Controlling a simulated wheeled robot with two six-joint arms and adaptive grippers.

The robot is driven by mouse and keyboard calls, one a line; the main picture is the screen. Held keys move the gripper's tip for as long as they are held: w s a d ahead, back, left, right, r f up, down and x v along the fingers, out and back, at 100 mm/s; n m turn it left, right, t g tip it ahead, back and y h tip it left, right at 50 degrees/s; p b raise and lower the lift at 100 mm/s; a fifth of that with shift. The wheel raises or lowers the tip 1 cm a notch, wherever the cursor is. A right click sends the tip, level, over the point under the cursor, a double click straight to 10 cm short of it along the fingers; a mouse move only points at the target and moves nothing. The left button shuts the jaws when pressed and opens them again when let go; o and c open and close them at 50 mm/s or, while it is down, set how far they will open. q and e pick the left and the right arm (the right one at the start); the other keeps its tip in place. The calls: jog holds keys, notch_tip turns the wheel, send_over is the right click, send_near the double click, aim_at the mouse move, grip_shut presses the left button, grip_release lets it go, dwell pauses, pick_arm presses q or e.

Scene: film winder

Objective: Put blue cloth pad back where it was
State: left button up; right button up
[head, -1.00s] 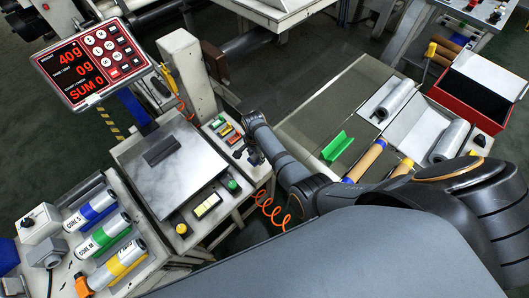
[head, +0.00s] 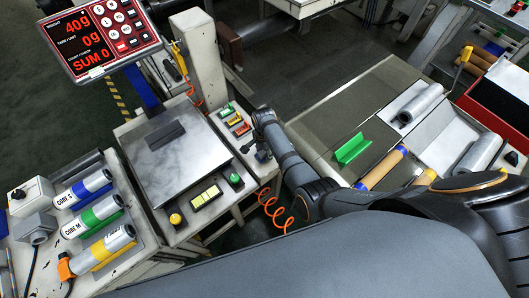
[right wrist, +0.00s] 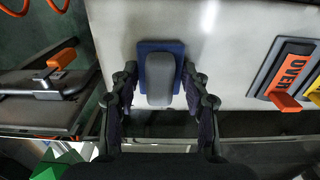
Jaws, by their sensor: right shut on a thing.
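The blue cloth pad (right wrist: 146,47) shows in the right wrist view as a blue square with a rounded grey block on top. My right gripper (right wrist: 160,78) has one finger at each side of it and is shut on it. The pad is over a pale worktop near its edge; I cannot tell whether it touches the top. In the head view my right gripper (head: 262,154) is small and dark, at the right edge of the scale bench. The pad cannot be made out there. My left gripper is not in view.
Coloured rocker switches (head: 236,121) and a green button (head: 236,179) are close to my right gripper. An orange coiled cable (head: 270,204) hangs beside it. A green angled piece (head: 352,148) lies on the right bench.

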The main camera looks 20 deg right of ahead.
jog(key=o, duration=1.1)
jog(key=shift+f, duration=0.15)
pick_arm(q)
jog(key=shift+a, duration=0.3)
pick_arm(e)
jog(key=shift+r, duration=0.25)
pick_arm(q)
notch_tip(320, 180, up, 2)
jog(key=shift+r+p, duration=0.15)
jog(key=shift+p, duration=1.05)
pick_arm(e)
notch_tip(320, 180, up, 12)
jog(key=shift+f, duration=0.1)
